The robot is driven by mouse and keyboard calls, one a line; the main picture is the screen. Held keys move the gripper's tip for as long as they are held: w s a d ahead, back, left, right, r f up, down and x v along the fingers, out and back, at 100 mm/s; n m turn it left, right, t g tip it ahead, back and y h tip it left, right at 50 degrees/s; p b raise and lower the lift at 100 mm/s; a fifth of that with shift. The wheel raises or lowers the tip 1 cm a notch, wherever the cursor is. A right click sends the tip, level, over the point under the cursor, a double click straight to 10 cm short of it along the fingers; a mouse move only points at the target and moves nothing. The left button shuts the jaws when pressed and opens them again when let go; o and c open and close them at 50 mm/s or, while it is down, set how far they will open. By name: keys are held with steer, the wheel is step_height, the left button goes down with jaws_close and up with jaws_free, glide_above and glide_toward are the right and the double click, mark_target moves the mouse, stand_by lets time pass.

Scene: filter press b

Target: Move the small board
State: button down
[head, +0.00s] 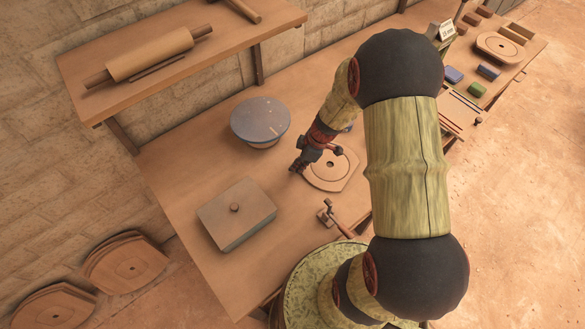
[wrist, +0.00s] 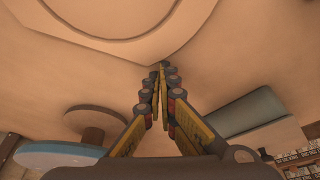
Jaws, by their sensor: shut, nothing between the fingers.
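A small pale board (head: 335,175) with rounded sides and a ring in its middle lies flat on the workbench, partly hidden by my arm. Its rounded edge and ring also show at the top of the wrist view (wrist: 110,35). My gripper (head: 297,168) is just left of the board in the head view, low over the bench. Its fingers are together and empty, with the tips close to the board's edge in the wrist view (wrist: 162,68). I cannot tell whether they touch the board or the bench.
A crank clamp (head: 335,213) is at the bench's front edge. A shelf (head: 180,75) with a roller overhangs the back.

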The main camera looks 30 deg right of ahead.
steer(key=shift+s+d+f+b, duration=0.25)
steer(key=shift+s+d+b, duration=0.25)
steer(key=shift+d+b, duration=0.25)
steer(key=shift+s+d+r, duration=0.2)
steer(key=shift+s, duration=0.05)
steer(key=shift+w+a, duration=0.1)
steer(key=shift+w+a+f+b, duration=0.1)
steer(key=shift+w+a+b, duration=0.1)
steer(key=shift+b, duration=0.15)
steer(key=shift+w+a+b, duration=0.65)
steer(key=shift+w+a, duration=0.25)
steer(key=shift+a, duration=0.3)
steer(key=p+v, duration=0.2)
steer(key=v, duration=0.8)
steer(key=shift+p, duration=0.3)
steer(key=shift+a, duration=0.1)
